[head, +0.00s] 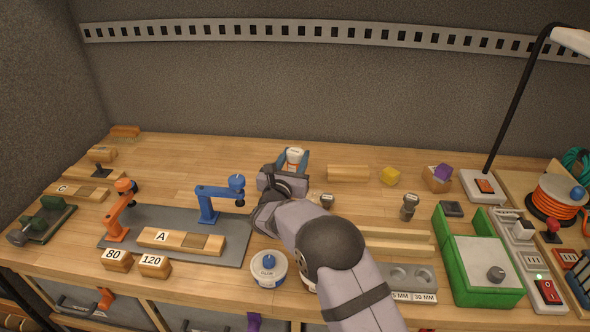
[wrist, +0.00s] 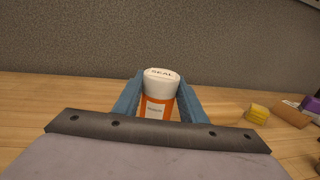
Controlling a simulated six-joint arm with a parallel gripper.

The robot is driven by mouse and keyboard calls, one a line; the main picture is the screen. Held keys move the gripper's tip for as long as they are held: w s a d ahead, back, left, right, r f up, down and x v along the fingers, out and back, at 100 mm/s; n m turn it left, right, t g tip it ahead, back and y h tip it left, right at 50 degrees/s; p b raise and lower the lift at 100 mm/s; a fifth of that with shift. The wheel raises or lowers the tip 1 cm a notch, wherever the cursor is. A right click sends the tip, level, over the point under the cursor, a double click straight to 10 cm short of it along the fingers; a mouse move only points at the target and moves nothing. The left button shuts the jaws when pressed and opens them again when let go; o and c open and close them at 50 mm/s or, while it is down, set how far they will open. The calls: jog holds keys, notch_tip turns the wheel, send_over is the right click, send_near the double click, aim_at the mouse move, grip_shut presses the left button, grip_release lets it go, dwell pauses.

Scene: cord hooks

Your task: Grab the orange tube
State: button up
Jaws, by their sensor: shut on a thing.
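The orange tube (wrist: 157,98) shows in the wrist view with a white cap marked SEAL and a white label on its orange body. My gripper (wrist: 160,108) has its two blue fingers on either side of the tube and is shut on it. In the head view the tube's white cap (head: 294,154) shows between the blue fingers of my gripper (head: 293,162), toward the back of the bench. The tube looks upright. Its lower part is hidden behind my gripper, so I cannot tell whether it touches the bench.
A wooden block (head: 348,173), a yellow block (head: 389,176) and a purple piece in a wooden holder (head: 437,177) stand to the right. A blue clamp (head: 218,196) and an orange clamp (head: 120,208) stand on a grey mat at left.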

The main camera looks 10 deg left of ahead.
notch_tip(320, 180, up, 10)
jog(key=shift+r+b, duration=0.1)
jog(key=shift+b, duration=0.95)
jog(key=shift+a, duration=0.1)
